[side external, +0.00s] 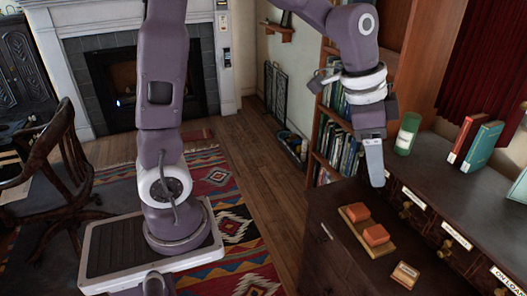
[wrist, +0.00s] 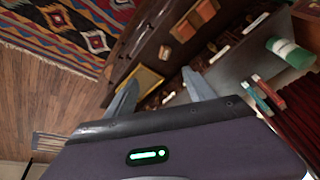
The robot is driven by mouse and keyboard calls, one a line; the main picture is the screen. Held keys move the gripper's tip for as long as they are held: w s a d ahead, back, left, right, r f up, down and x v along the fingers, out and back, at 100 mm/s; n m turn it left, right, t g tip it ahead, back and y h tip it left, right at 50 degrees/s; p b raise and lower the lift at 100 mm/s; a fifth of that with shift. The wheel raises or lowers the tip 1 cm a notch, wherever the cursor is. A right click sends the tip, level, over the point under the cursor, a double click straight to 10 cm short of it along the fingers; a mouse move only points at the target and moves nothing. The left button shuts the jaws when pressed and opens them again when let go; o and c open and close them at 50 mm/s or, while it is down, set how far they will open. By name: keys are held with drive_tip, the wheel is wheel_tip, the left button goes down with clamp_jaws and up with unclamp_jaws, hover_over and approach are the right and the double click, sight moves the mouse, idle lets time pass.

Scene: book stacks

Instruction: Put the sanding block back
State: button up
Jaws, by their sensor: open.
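A wooden tray (side external: 352,214) on the dark cabinet top holds two orange-brown blocks, a rear one (side external: 357,212) and a front one (side external: 376,235). I cannot tell whether either is the sanding block. Both also show at the top of the wrist view, the outer one (wrist: 206,9) and the other (wrist: 183,31). My gripper (side external: 376,180) hangs above and behind the tray, apart from it. In the wrist view its two fingers (wrist: 160,92) are spread with nothing held between them. A yellow-edged flat thing (wrist: 147,77) shows beyond them, partly hidden.
A small tan labelled piece (side external: 405,274) lies in front of the tray. A green-and-white cylinder (side external: 407,134), a red book (side external: 465,138) and a teal book (side external: 483,145) stand on the raised shelf with labelled drawers (side external: 456,236). A bookcase (side external: 336,130) stands behind.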

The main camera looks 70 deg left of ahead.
drive_tip(key=s+a+r+n, duration=0.1)
drive_tip(key=s+n, duration=0.1)
drive_tip(key=s, duration=0.5)
drive_tip(key=s+a+r+n+t+y, duration=0.1)
drive_tip(key=s+a+n, duration=0.1)
drive_tip(key=s, duration=0.5)
drive_tip(key=s+a+r+n+t, duration=0.1)
drive_tip(key=s+n, duration=0.2)
drive_tip(key=s, duration=0.4)
drive_tip(key=shift+s+a+r+n+y, duration=0.25)
drive_tip(key=shift+a+r+n+y, duration=0.1)
drive_tip(key=shift+n+y, duration=0.05)
